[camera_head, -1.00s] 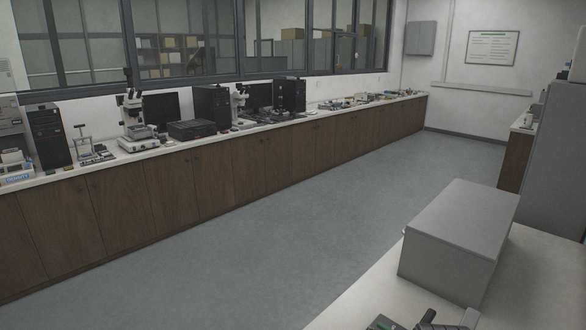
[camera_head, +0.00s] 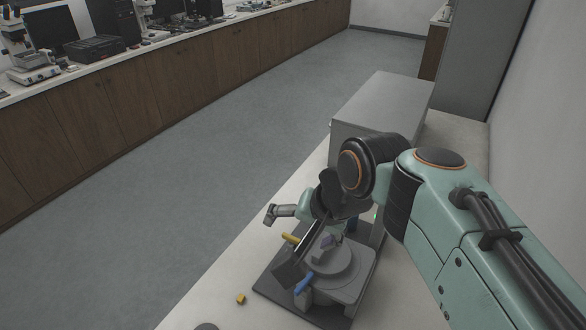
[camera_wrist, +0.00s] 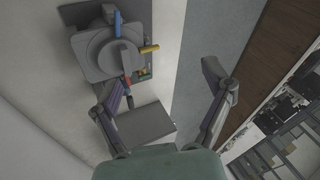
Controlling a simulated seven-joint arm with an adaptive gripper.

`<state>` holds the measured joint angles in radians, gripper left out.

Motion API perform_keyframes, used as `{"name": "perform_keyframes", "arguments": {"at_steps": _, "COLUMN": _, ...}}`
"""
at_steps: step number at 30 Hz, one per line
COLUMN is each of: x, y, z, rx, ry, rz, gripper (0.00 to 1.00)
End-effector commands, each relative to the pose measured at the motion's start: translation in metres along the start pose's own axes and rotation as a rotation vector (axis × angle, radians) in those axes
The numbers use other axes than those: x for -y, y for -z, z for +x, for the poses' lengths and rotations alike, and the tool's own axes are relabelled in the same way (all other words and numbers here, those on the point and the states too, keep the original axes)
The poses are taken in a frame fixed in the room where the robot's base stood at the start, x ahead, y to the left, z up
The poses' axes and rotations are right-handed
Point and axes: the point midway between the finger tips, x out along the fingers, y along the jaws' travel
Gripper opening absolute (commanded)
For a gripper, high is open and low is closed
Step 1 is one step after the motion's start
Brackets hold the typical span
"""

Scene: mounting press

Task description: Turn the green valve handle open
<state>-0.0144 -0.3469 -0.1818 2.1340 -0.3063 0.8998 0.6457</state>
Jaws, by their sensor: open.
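The mounting press (camera_head: 335,265) stands on a dark base plate on the near bench. It also shows at the top of the wrist view (camera_wrist: 95,50). A blue handle (camera_head: 304,283) and a yellow handle (camera_head: 291,238) stick out from it; a red part (camera_wrist: 127,80) shows in the wrist view.
A large grey box (camera_head: 385,105) stands on the bench behind the press. A small yellow block (camera_head: 241,299) lies left of the base plate. The bench edge and open floor (camera_head: 200,170) are to the left. A wall is at right.

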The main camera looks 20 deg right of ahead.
Motion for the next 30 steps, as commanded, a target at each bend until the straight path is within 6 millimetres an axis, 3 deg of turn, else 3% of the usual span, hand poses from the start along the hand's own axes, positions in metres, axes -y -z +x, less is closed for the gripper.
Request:
{"name": "perform_keyframes", "arguments": {"at_steps": 1, "x": 0.006, "y": 0.030, "z": 0.003, "rx": -0.029, "ry": 0.016, "rz": 0.069, "gripper": 0.80}}
{"name": "perform_keyframes", "arguments": {"at_steps": 4, "x": 0.013, "y": 0.089, "z": 0.014, "rx": -0.091, "ry": 0.038, "rz": 0.200, "gripper": 0.80}}
{"name": "perform_keyframes", "arguments": {"at_steps": 7, "x": 0.011, "y": 0.148, "z": 0.039, "rx": -0.153, "ry": 0.026, "rz": 0.309, "gripper": 0.80}}
{"name": "perform_keyframes", "arguments": {"at_steps": 9, "x": 0.005, "y": 0.186, "z": 0.065, "rx": -0.195, "ry": -0.005, "rz": 0.355, "gripper": 0.80}}
{"name": "perform_keyframes", "arguments": {"at_steps": 13, "x": -0.010, "y": 0.234, "z": 0.127, "rx": -0.247, "ry": -0.107, "rz": 0.355, "gripper": 0.80}}
{"name": "perform_keyframes", "arguments": {"at_steps": 16, "x": -0.025, "y": 0.248, "z": 0.182, "rx": -0.250, "ry": -0.214, "rz": 0.285, "gripper": 0.80}}
{"name": "perform_keyframes", "arguments": {"at_steps": 21, "x": -0.060, "y": 0.235, "z": 0.259, "rx": -0.198, "ry": -0.388, "rz": 0.188, "gripper": 0.80}}
{"name": "perform_keyframes", "arguments": {"at_steps": 24, "x": -0.078, "y": 0.220, "z": 0.286, "rx": -0.157, "ry": -0.450, "rz": 0.171, "gripper": 0.80}}
{"name": "perform_keyframes", "arguments": {"at_steps": 30, "x": -0.088, "y": 0.212, "z": 0.312, "rx": -0.135, "ry": -0.469, "rz": 0.158, "gripper": 0.80}}
